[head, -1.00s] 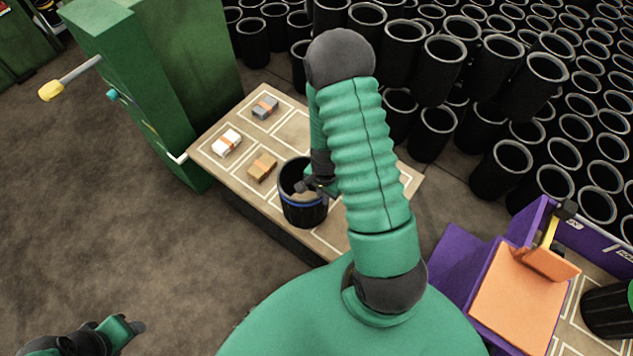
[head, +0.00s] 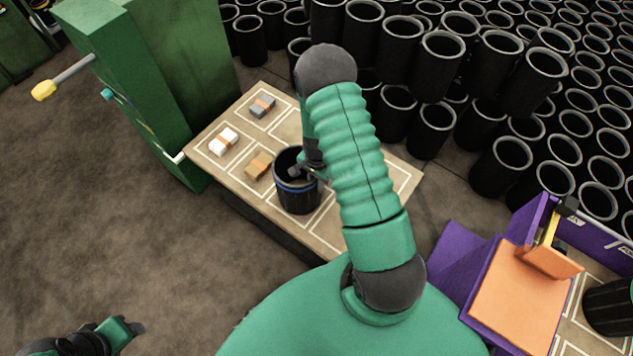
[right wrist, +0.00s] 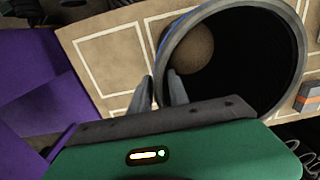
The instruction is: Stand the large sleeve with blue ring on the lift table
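The large black sleeve with a blue ring (head: 298,198) is upright over the wooden table with white outlines (head: 330,234); whether its base touches the table I cannot tell. In the right wrist view the sleeve (right wrist: 285,45) shows its grey rim and dark inside, with tan surface visible through its far end. My right gripper (head: 304,170) is at the sleeve's rim, one finger inside and one outside, pinching the wall; the fingers also show in the wrist view (right wrist: 162,88). My left gripper (head: 132,327) is low at the left, away from everything; its fingers are unclear. I cannot tell which surface is the lift table.
A tan block (head: 258,165), a white block (head: 223,141) and a grey block (head: 262,106) lie left of the sleeve. A green machine (head: 150,80) stands at the left. A purple frame with an orange panel (head: 515,300) is at the right. Many black sleeves (head: 500,165) are stacked behind.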

